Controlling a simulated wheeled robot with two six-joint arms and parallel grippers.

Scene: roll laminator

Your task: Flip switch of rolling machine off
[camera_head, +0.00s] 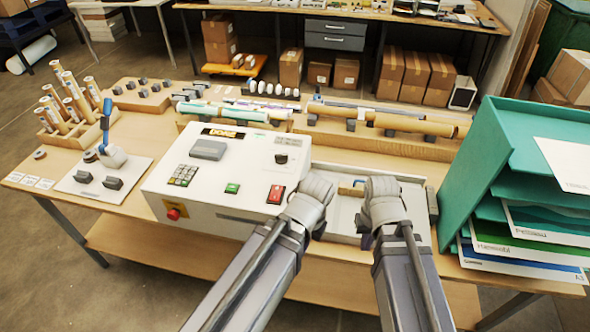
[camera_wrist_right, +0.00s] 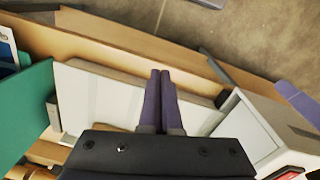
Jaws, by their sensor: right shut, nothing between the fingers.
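The white rolling machine (camera_head: 215,165) stands on the wooden table. Its sloped panel has a red switch (camera_head: 276,194), a green button (camera_head: 232,188), a keypad (camera_head: 183,175) and a black knob (camera_head: 281,158). A red round button (camera_head: 173,213) is on its front. Part of the red switch shows at the wrist view's lower right corner (camera_wrist_right: 290,173). My right gripper (camera_wrist_right: 160,75) is shut and empty, over the white bed right of the panel box. My left arm ends by the red switch; its gripper (camera_head: 240,218) is mostly hidden and its jaws are unclear.
A green paper tray rack (camera_head: 482,165) stands right of the machine. A plate with a blue-handled lever (camera_head: 105,125) and a holder of tubes (camera_head: 65,135) are at left. Rolls lie on wooden racks (camera_head: 390,145) behind. The floor in front is clear.

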